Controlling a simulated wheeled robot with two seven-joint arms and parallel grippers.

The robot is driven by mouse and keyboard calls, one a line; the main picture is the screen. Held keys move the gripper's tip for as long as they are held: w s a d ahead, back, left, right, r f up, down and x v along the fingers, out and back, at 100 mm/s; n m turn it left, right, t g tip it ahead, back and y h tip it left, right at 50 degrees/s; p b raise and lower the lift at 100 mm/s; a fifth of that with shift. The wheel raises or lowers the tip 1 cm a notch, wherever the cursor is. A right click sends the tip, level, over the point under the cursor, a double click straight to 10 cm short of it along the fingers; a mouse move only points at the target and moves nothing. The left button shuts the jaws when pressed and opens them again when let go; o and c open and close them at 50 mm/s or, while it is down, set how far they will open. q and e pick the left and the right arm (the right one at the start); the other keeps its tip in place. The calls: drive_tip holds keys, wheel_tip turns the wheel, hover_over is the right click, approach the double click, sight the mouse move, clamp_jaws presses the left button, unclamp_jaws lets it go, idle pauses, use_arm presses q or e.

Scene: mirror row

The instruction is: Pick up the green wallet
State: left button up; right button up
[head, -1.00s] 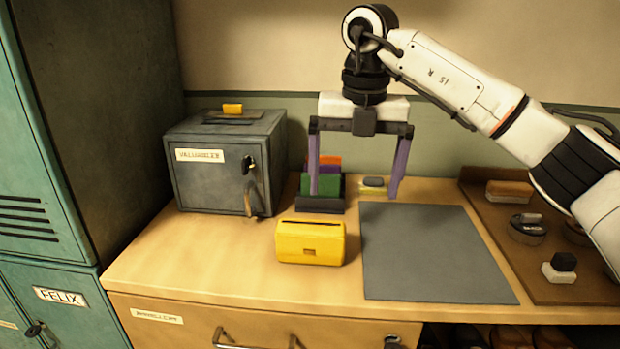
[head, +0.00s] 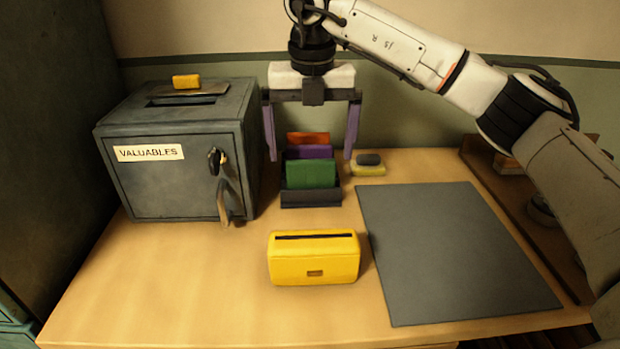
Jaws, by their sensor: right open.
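The green wallet (head: 311,174) stands upright at the front of a dark rack (head: 312,199) at the back of the bench. A purple wallet (head: 308,151) and an orange wallet (head: 307,138) stand behind it in the same rack. My right gripper (head: 310,158) is open and empty, pointing down, with its two purple fingers above and to either side of the rack. The fingers look apart from the wallets; their exact depth over the rack is hard to tell. My left gripper is not in view.
A grey valuables box (head: 170,190) with a key and a yellow block (head: 186,81) on top stands left of the rack. A yellow slotted case (head: 314,270) is in front. A grey mat (head: 450,255) lies right. A sponge-like yellow item (head: 367,170) sits beside the rack.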

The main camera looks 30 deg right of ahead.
sight(311, 161)
wheel_tip(311, 161, down, 5)
drive_tip(key=shift+w+r, duration=0.1)
drive_tip(key=shift+w, duration=0.05)
drive_tip(key=c, duration=1.2)
drive_tip(key=shift+o, duration=0.2)
drive_tip(key=shift+r, duration=0.1)
